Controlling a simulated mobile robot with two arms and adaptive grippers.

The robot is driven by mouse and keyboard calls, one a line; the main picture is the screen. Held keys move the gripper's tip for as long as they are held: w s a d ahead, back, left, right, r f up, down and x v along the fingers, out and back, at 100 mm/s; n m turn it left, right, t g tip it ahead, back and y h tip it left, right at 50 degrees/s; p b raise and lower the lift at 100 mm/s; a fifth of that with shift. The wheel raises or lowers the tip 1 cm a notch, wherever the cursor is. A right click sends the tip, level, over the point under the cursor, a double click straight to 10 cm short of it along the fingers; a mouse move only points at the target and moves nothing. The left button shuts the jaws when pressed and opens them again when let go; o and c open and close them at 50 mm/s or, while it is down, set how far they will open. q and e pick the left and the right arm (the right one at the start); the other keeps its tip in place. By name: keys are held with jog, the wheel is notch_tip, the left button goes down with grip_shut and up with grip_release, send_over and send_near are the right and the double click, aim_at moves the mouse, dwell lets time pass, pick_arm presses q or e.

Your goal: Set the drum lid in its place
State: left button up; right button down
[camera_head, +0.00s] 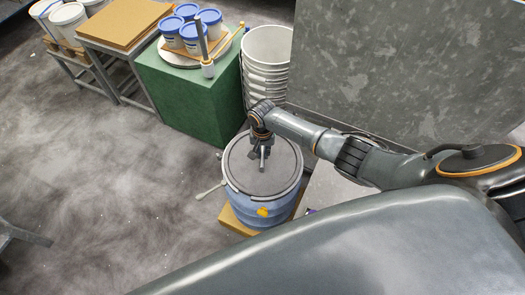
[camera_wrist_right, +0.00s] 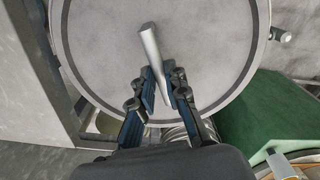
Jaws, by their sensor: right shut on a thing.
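The drum lid (camera_head: 240,173) is a grey disc with a raised rim and a pale upright bar handle in its middle. It lies over the top of the blue drum (camera_head: 240,204); whether it rests on the drum's rim or hovers just above, I cannot tell. My right gripper (camera_head: 262,154) comes down from above and is shut on the lid's handle. In the right wrist view, the two fingers (camera_wrist_right: 161,88) straddle the handle, and the lid (camera_wrist_right: 100,50) fills most of the picture. The left gripper is out of view.
A pale lever (camera_head: 208,191) sticks out at the drum's left. Stacked white pails (camera_head: 267,65) stand behind it, beside a green block (camera_head: 190,98) carrying several blue-lidded tubs (camera_head: 190,35). A large grey panel (camera_head: 400,70) stands right.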

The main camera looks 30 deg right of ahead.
jog(key=shift+f, duration=0.35)
jog(key=shift+r, duration=0.1)
jog(key=c, duration=0.9)
grip_release()
jog(key=shift+c, duration=0.2)
notch_tip(320, 180, up, 8)
jog(key=p, duration=0.8)
